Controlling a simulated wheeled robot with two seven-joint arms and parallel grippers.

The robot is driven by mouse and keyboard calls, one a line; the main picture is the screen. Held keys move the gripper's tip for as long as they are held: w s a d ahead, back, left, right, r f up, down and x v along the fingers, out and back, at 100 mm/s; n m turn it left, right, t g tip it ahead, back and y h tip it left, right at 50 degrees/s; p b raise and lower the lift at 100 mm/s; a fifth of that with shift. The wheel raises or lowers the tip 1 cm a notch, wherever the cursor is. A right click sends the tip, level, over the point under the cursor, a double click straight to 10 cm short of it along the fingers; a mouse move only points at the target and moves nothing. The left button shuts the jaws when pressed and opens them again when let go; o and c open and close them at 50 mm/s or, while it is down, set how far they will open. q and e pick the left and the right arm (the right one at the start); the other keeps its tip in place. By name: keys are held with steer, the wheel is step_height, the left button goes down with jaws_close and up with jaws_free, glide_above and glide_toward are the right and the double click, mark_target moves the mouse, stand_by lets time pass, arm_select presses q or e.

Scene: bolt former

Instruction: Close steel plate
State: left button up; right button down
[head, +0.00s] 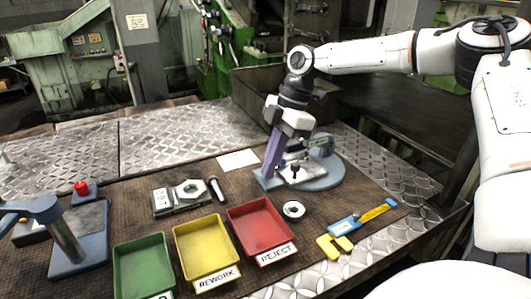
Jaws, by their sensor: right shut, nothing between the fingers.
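My right gripper (268,172) reaches down from the upper right with its purple fingers together and empty. Its tips are at the left side of a round blue-grey fixture (325,181). A shiny steel plate (302,173) with a small dark knob lies on this fixture, just right of the fingers. The plate looks roughly flat; whether the fingers touch it I cannot tell. The gripper body hides part of the fixture's back. My left gripper does not show.
Green (142,264), yellow (202,248) and red (262,228) trays line the front.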

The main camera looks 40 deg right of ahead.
mark_target(284, 168)
steer(key=shift+s+d, duration=0.2)
steer(key=shift+d, duration=0.65)
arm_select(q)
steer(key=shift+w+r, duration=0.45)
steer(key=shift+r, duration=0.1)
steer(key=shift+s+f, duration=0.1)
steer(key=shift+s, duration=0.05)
arm_select(e)
steer(key=shift+d, duration=0.1)
steer(key=shift+s+d+p, duration=0.2)
steer(key=shift+s+d, duration=0.05)
steer(key=shift+d, duration=0.5)
steer(key=shift+s+d+p, duration=0.2)
steer(key=shift+d, duration=0.5)
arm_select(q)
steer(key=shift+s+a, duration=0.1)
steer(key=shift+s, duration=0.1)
